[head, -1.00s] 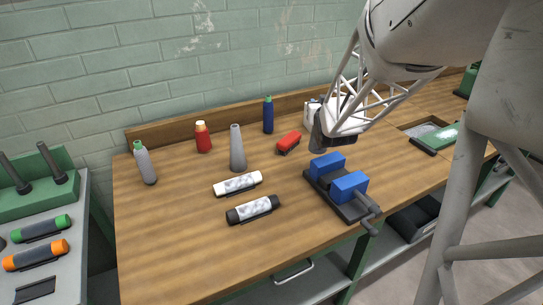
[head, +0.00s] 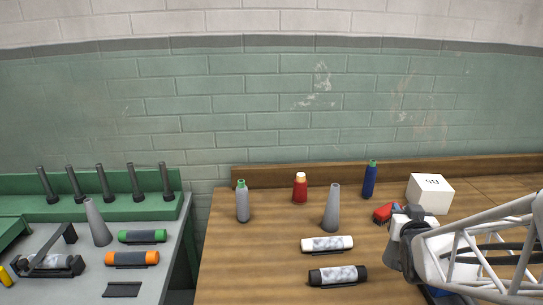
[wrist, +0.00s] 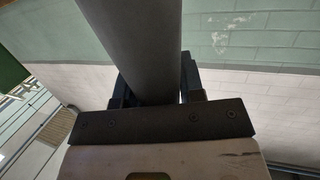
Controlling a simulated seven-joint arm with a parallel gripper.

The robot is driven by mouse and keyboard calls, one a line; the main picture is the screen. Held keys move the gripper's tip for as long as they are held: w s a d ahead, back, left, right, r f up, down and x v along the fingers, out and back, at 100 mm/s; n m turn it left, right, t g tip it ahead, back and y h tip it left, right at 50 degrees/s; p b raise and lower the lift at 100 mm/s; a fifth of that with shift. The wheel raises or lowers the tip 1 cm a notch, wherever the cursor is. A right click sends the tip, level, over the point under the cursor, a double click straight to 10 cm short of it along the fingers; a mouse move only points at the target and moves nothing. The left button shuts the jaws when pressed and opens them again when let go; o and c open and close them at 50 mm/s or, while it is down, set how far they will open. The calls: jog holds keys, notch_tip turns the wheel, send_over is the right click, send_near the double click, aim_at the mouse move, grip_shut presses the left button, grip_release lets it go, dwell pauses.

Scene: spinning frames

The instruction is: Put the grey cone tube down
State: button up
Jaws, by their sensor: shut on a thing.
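In the head view the held tube is hard to tell from the gripper. A similar grey cone tube (head: 332,212) stands upright on the wooden table (head: 255,265), left of my gripper. Another grey cone (head: 97,224) stands on the left bench.
A white roll (head: 327,244) and a black-ended roll (head: 337,275) lie on the table. The table's left front is bare.

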jog(key=shift+s+a+f, duration=0.6)
jog(key=shift+s+a, duration=0.1)
jog(key=shift+s, duration=0.2)
jog(key=shift+s+a+f, duration=0.55)
jog(key=shift+s+a, duration=0.1)
jog(key=shift+s, duration=0.25)
jog(key=shift+w+d, duration=0.1)
jog(key=shift+w, duration=0.05)
jog(key=d+r+x, duration=0.1)
jog(key=x, duration=1.4)
jog(key=shift+w, duration=0.25)
jog(key=shift+d+f, duration=0.15)
jog(key=shift+f, duration=0.05)
jog(key=shift+f, duration=1.8)
